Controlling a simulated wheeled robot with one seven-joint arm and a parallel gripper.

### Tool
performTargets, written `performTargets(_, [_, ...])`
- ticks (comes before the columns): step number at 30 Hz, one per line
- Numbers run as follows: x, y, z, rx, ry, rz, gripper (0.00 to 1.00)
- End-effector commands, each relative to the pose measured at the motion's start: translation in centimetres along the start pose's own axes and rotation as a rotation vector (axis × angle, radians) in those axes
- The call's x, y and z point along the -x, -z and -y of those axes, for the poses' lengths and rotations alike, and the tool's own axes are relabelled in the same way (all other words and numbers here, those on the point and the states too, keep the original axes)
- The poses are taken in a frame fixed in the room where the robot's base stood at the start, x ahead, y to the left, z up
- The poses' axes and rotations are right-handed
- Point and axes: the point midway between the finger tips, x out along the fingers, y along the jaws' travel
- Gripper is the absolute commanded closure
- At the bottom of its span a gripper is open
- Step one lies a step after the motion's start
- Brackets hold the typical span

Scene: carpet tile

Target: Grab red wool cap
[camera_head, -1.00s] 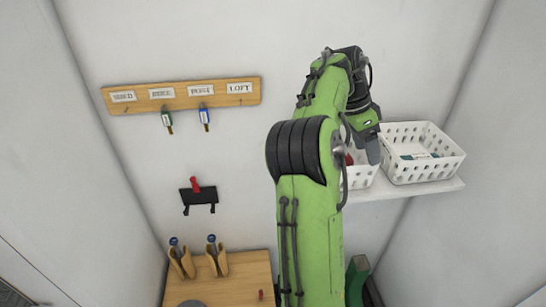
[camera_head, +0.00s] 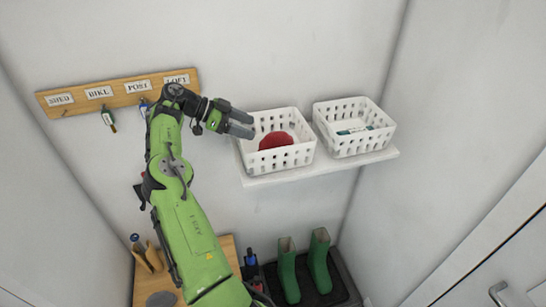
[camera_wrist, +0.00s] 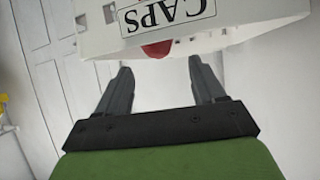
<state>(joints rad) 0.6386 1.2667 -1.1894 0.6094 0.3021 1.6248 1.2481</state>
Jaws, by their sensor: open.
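The red wool cap (camera_head: 275,140) lies inside the left white basket (camera_head: 285,159) on the wall shelf. In the wrist view a bit of the red cap (camera_wrist: 157,49) shows at the basket (camera_wrist: 245,17), below its label reading CAPS, which appears upside down. My gripper (camera_head: 246,124) is at the left side of that basket, near its upper left rim. In the wrist view its two fingers (camera_wrist: 158,82) are spread apart with nothing between them. I cannot tell whether a finger touches the basket.
A second white basket (camera_head: 354,143) with a small pale-blue labelled item stands to the right on the same shelf (camera_head: 320,170). A labelled key board (camera_head: 120,92) hangs at the left. Green boots (camera_head: 319,262) stand on a dark tray below. The wall above the baskets is clear.

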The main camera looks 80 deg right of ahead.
Motion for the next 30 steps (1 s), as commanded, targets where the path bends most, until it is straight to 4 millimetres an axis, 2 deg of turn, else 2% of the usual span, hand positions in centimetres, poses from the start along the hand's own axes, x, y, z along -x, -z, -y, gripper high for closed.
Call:
performTargets(1, [-1.5,-0.5,-0.1,-0.001,-0.004,0.002,0.31])
performTargets(3, [-3.1,-0.4,-0.1,-0.001,-0.004,0.003,0.31])
performTargets(11, [-6.6,-0.1,-0.2,0.001,-0.001,0.002,0.31])
performTargets(15, [-9.3,-0.3,-0.4,0.001,-0.002,0.002,0.31])
performTargets(19, [-10.6,-0.3,-0.4,0.002,0.002,0.0,0.31])
performTargets(24, [-10.6,-0.3,-0.3,0.002,0.002,0.0,0.31])
performTargets(26, [-10.6,-0.3,-0.3,0.002,0.002,0.0,0.38])
performTargets(30, [-10.6,-0.3,-0.3,0.002,0.002,0.0,0.59])
